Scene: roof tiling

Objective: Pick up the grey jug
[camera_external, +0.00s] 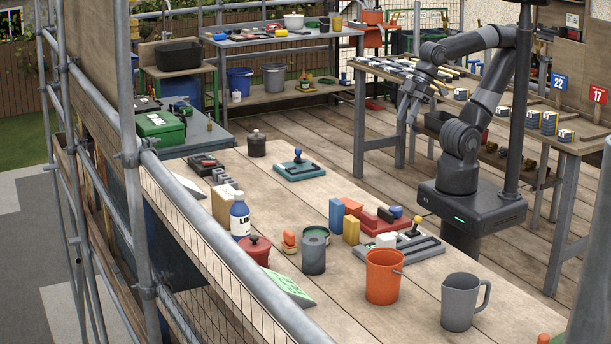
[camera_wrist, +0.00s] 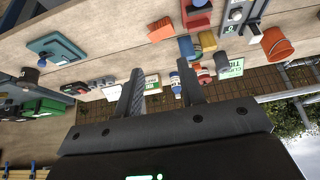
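The grey jug (camera_external: 460,303) stands upright at the near right part of the long wooden table, its handle pointing right. I cannot make it out in the wrist view. My gripper (camera_external: 408,108) is raised over the far side of the table, well away from the jug. In the wrist view my gripper (camera_wrist: 160,68) shows two dark fingers spread apart with nothing between them.
An orange bucket (camera_external: 383,277) stands just left of the jug and also shows in the wrist view (camera_wrist: 277,42). A grey tin (camera_external: 313,256), red pot (camera_external: 255,250) and white-and-blue bottle (camera_external: 240,217) stand further left. Bare tabletop lies around the jug. Scaffold poles (camera_external: 135,170) edge the left.

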